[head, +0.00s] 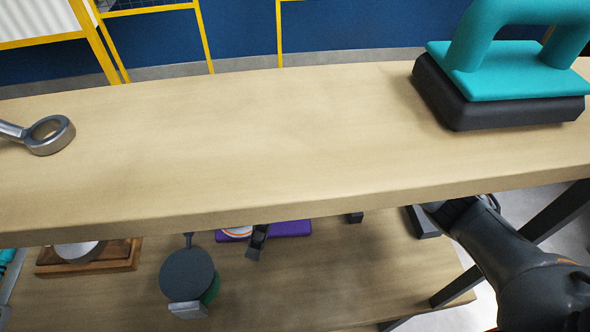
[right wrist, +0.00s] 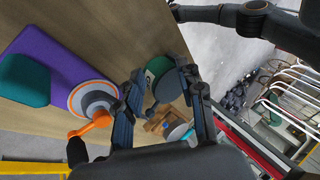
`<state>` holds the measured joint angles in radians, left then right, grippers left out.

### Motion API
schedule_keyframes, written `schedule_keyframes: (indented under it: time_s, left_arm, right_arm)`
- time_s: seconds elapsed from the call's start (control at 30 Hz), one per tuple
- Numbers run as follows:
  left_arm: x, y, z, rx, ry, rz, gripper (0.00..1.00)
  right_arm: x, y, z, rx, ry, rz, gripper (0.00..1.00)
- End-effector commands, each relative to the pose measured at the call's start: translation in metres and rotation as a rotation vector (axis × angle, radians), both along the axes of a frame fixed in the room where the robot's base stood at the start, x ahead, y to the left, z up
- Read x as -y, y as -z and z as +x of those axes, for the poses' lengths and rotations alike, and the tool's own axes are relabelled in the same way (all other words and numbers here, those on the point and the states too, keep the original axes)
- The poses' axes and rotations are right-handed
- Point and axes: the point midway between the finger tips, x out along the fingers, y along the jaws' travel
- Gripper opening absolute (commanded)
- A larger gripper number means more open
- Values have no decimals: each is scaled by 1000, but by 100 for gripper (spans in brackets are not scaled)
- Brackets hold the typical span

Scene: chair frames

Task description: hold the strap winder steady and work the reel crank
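The strap winder shows best in the right wrist view: a purple base (right wrist: 55,65) with a teal block, a grey reel (right wrist: 95,97) ringed in orange, and an orange crank (right wrist: 92,124) with a black handle. In the head view, the shelf above partly hides its purple base (head: 292,228). My right gripper (right wrist: 162,78) is open, its dark fingers apart, to the right of the reel. It appears empty. In the head view my right arm (head: 490,235) reaches under the upper board. A dark jointed arm (right wrist: 255,20) crosses the wrist view's top right, probably my left; its gripper state is unclear.
The upper board (head: 230,140) overhangs the lower shelf (head: 330,275). It carries a metal ring-ended tool (head: 50,135) and a teal-handled block (head: 500,85). A dark round disc with green (head: 187,273) and a wooden-based object (head: 90,257) stand left of the winder. The lower shelf's front right is clear.

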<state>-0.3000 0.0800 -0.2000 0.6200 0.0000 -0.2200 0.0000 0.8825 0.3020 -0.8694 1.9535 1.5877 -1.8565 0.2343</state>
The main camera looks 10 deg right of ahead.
Motion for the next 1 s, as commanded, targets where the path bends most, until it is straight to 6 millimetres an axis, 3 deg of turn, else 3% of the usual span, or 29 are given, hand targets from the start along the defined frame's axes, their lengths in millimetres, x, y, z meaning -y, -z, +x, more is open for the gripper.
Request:
schedule_keyframes:
  time_s: [0.03, 0.2, 0.4, 0.63, 1.0]
  left_arm:
    - [0, 0, 0, 0, 0, 0, 45]
    - [0, 0, 0, 0, 0, 0, 45]
    - [0, 0, 0, 0, 0, 0, 45]
    - [0, 0, 0, 0, 0, 0, 45]
    - [0, 0, 0, 0, 0, 0, 45]
  right_arm:
    - [9, 2, 18, 94, -36, -50, 38]
    - [39, 5, 67, 327, -160, -195, 38]
    - [65, -1, 102, 462, -245, -306, 38]
    - [71, 6, 109, 489, -266, -334, 38]
    - [70, 55, 108, 486, -266, -330, 38]
